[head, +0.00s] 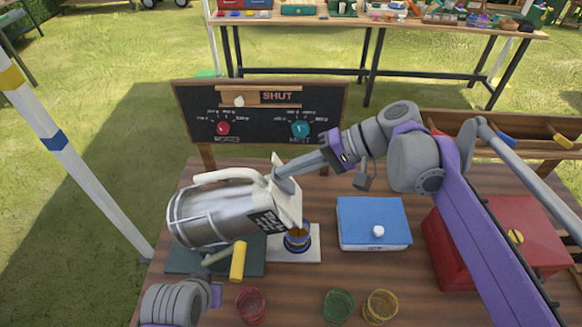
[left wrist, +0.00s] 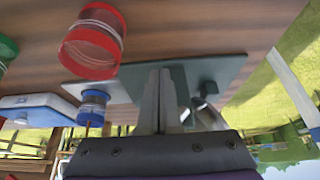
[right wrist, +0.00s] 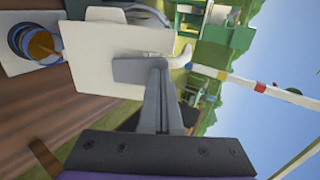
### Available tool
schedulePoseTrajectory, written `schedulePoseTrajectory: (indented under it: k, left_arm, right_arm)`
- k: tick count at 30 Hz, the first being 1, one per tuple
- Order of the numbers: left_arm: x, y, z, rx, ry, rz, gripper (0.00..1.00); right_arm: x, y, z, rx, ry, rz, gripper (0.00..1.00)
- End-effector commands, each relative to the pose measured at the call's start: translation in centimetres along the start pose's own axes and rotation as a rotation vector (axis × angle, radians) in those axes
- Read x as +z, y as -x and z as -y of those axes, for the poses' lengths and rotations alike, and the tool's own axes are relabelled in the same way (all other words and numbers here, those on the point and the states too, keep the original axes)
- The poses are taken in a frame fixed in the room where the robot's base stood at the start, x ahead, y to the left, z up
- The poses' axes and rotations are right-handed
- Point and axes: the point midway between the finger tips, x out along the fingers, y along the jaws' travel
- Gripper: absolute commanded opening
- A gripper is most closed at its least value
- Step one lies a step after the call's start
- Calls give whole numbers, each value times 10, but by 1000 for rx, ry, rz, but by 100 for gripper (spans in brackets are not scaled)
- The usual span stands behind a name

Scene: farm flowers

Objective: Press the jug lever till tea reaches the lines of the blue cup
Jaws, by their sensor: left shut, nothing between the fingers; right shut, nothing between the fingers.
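The silver jug (head: 212,212) with a white handle and white labelled front is tipped toward the right, over the blue cup (head: 297,243). Brown tea shows in the cup, also in the right wrist view (right wrist: 38,44); its level against the lines is unclear. My right gripper (head: 280,172) is shut and empty, its tips against a grey plate (right wrist: 140,72) on the jug's white top. A yellow grip (head: 238,262) on a grey rod sits below the jug. My left gripper (left wrist: 160,72) is shut and empty, near the table front, left of the cups.
The cup stands on a white mat (head: 312,256) beside a dark green plate (head: 185,262). Red (head: 251,305), green (head: 338,305) and yellow (head: 380,306) cups stand in front. A blue box (head: 372,222) and red box (head: 510,222) are right. A dial board (head: 260,105) reading SHUT stands behind.

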Motion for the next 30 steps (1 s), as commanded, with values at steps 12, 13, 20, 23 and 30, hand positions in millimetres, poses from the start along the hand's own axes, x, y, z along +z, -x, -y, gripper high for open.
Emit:
schedulePoseTrajectory:
  k: [12, 13, 20, 23, 30]
  left_arm:
    - [0, 0, 0, 0, 0, 0, 0]
    - [0, 0, 0, 0, 0, 0, 0]
    - [0, 0, 0, 0, 0, 0, 0]
    - [0, 0, 0, 0, 0, 0, 0]
    - [0, 0, 0, 0, 0, 0, 0]
  right_arm:
    - [0, 0, 0, 0, 0, 0, 0]
    - [0, 0, 0, 0, 0, 0, 0]
    - [0, 0, 0, 0, 0, 0, 0]
    - [0, 1, -1, 0, 0, 0, 0]
    - [0, 9, -9, 1, -1, -1, 0]
